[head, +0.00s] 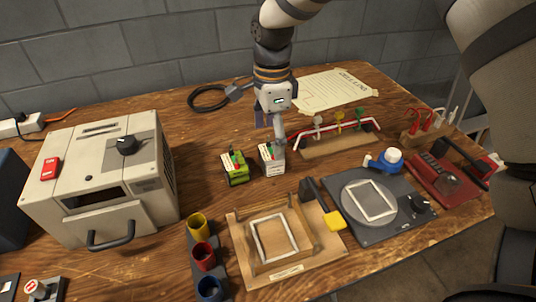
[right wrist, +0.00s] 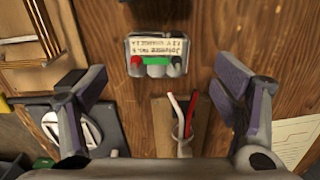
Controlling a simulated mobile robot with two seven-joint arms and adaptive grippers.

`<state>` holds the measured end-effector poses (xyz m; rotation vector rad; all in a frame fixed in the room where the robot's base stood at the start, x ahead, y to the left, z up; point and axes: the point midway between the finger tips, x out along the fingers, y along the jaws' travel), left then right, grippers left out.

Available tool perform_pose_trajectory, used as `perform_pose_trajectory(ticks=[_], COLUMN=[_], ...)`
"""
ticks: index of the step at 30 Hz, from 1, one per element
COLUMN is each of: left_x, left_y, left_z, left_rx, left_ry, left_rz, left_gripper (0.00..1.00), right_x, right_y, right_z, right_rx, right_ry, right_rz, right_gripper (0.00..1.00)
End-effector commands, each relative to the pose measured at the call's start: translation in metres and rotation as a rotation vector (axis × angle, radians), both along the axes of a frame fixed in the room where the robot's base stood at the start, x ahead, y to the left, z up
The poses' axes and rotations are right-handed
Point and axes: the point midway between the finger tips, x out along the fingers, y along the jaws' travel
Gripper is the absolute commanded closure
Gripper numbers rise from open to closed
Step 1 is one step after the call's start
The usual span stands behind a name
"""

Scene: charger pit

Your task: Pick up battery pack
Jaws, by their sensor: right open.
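Two small battery packs stand upright side by side on the wooden table in the head view: a green one (head: 235,170) and a white one (head: 271,161). My right gripper (head: 271,127) points down close above and behind the white pack. In the right wrist view a white labelled pack (right wrist: 157,52) with red, green and black parts on top lies ahead, between the lines of the open fingers (right wrist: 160,78). The fingers hold nothing, and I see no contact with the pack. My left gripper is not in view.
A beige charger box (head: 105,180) stands at left. A wooden frame tray (head: 330,243), coloured cups (head: 203,256) and a dark plate device (head: 345,222) lie in front. A wooden rack (head: 340,143) is close right of the gripper. A black cable (head: 208,98) lies behind.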

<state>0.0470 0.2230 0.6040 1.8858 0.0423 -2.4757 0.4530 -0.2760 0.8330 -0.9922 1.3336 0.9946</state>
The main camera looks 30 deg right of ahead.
Motion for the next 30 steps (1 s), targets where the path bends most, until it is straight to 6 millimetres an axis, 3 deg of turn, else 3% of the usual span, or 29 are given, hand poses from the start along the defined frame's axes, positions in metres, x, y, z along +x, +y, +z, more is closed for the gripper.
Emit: perform_pose_trajectory(ticks=[9, 17, 18, 27, 30], left_x=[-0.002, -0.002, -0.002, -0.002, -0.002], left_y=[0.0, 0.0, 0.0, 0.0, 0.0], left_z=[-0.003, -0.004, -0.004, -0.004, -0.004], left_rx=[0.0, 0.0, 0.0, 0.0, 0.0], left_ry=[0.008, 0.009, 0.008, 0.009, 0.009], left_rz=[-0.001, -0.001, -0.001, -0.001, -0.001], left_gripper=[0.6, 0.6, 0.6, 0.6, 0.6], right_x=[-0.007, -0.006, -0.006, -0.006, -0.006], right_y=[0.002, 0.002, 0.002, 0.002, 0.002], right_z=[-0.052, -0.058, -0.058, -0.057, -0.058], right_rx=[0.001, 0.001, 0.0, 0.0, 0.0], right_ry=[0.002, -0.004, -0.004, -0.005, -0.005], right_rz=[0.002, 0.001, 0.001, 0.001, 0.001], right_gripper=[0.18, 0.18, 0.2, 0.85, 0.85])
